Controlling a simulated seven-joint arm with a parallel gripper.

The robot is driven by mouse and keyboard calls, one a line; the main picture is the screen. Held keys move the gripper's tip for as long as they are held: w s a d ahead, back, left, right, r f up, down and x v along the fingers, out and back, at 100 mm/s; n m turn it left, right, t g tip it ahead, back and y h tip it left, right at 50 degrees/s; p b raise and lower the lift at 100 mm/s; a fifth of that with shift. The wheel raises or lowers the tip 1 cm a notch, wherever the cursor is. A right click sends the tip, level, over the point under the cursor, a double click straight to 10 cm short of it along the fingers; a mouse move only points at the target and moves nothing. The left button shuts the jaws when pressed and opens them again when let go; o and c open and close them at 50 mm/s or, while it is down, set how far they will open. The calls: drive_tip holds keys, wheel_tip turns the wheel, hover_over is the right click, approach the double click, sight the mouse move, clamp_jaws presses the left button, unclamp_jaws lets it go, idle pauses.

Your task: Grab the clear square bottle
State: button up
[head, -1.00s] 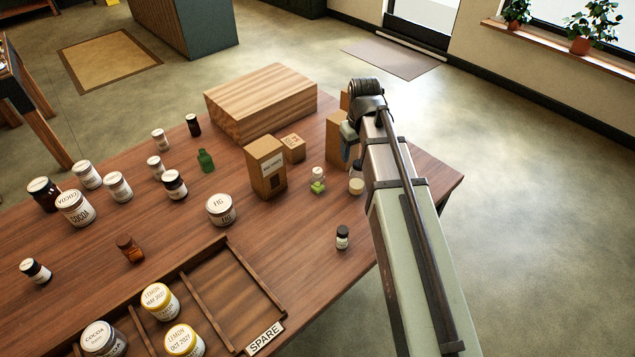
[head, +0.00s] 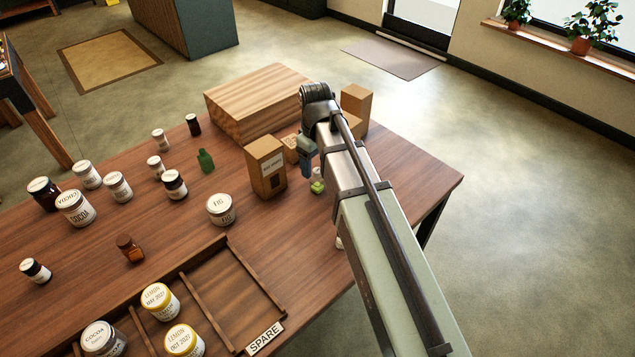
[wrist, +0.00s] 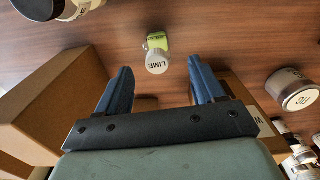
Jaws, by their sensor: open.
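The clear square bottle (head: 317,186) has green contents and stands on the wooden table, partly covered by my arm in the head view. In the wrist view the bottle (wrist: 158,43) shows its white cap marked LIME, beyond the fingertips and roughly centred between them. My gripper (wrist: 160,72) has two blue fingers spread apart with nothing between them. In the head view my gripper (head: 306,150) hangs just above and left of the bottle. It is apart from the bottle.
A tan box (head: 266,167) stands left of the bottle. In the wrist view, a cardboard box (wrist: 45,95) is close by the left finger, and a FIG jar (wrist: 296,90) lies right. A large wooden block (head: 260,100) is at the back. The table right of my arm is clear.

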sight(316, 181)
drive_tip(key=shift+w+d+f, duration=0.1)
drive_tip(key=shift+f, duration=3.85)
drive_tip(key=shift+c, duration=0.2)
drive_tip(key=c, duration=1)
